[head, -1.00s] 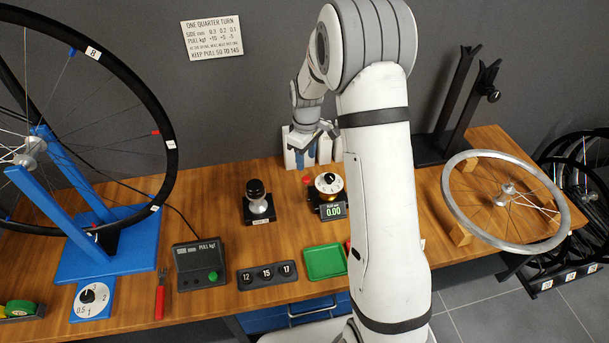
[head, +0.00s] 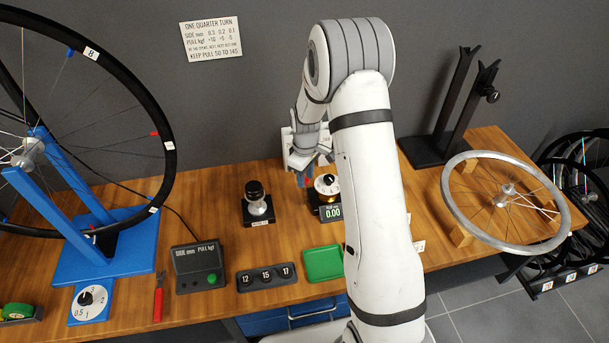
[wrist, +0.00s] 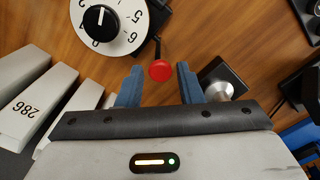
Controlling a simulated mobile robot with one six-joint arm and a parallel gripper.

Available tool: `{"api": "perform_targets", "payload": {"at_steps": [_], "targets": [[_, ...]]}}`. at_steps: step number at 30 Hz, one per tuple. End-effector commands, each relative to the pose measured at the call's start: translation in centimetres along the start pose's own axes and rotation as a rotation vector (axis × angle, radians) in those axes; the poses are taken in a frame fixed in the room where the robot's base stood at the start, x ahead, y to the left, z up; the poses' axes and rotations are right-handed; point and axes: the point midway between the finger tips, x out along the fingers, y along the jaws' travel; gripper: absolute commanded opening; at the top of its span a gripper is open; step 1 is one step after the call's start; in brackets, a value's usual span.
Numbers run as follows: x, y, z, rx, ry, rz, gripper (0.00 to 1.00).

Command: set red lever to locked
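The red lever shows as a round red knob (wrist: 160,70) on a short dark stem at the side of the white numbered dial (wrist: 108,22). My gripper (wrist: 159,68) is open, with its two blue fingers on either side of the knob near their tips. A gap shows between each finger and the knob. In the head view my gripper (head: 300,178) is low over the bench beside the dial (head: 327,184) and hides the knob. I cannot read any lock marking.
White numbered blocks (wrist: 30,105) stand close left of my gripper in the wrist view. A black-topped metal post (head: 257,199) on a dark base stands near on the other side.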

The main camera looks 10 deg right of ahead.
Motion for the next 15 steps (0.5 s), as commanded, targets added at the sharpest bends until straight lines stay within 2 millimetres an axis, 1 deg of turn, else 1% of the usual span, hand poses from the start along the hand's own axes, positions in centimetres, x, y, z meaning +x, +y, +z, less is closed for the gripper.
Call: {"api": "perform_targets", "payload": {"at_steps": [1,2,11,12,15], "targets": [[-0.01,-0.01,-0.01,0.0,0.0,0.0,0.29],[-0.01,-0.01,-0.01,0.0,0.0,0.0,0.26],[-0.02,-0.03,-0.03,-0.001,0.0,0.0,0.02],[-0.02,-0.03,-0.03,-0.001,0.0,0.0,0.0],[-0.03,-0.04,-0.04,-0.001,0.0,0.0,0.0]]}}
